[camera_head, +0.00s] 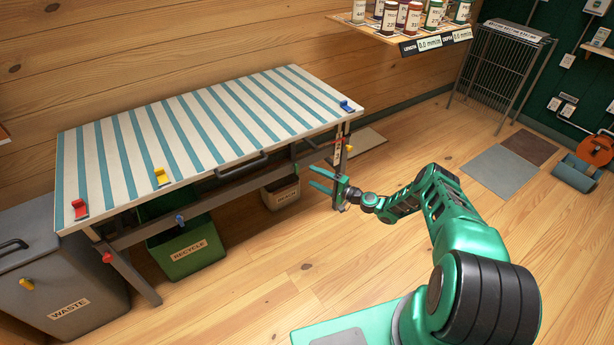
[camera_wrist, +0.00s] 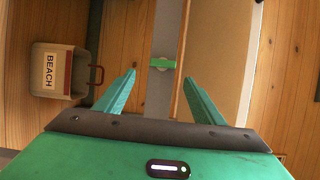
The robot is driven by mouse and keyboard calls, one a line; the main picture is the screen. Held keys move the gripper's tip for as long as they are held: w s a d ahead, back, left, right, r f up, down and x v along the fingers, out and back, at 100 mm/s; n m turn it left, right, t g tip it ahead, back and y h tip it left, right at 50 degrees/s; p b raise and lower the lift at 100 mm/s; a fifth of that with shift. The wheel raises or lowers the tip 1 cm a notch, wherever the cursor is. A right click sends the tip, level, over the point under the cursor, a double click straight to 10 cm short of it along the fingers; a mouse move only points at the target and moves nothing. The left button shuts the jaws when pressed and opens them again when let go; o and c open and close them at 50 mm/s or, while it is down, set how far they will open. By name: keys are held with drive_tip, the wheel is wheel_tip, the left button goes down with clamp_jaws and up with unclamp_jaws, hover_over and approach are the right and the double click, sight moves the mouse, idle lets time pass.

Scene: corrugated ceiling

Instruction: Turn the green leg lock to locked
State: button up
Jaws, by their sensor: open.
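The green leg lock (camera_wrist: 162,63) shows in the wrist view as a small green piece lying across a grey bar (camera_wrist: 160,100) of the folding table. It sits ahead of my gripper, between the lines of its two fingers. My gripper (camera_wrist: 159,77) is open and empty, with its green fingers spread apart. In the head view my gripper (camera_head: 314,178) is beside the table's right end, below the striped top (camera_head: 200,130). I cannot make out the green lock there, and I cannot tell whether my fingers touch it.
Red (camera_head: 80,209), yellow (camera_head: 161,177) and blue (camera_head: 346,106) clips sit on the tabletop. A waste bin (camera_head: 60,275), a green recycle bin (camera_head: 190,250) and a small labelled bin (camera_head: 281,193) stand near or under the table. The floor in front is clear.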

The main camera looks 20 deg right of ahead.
drive_tip(key=shift+v, duration=2.25)
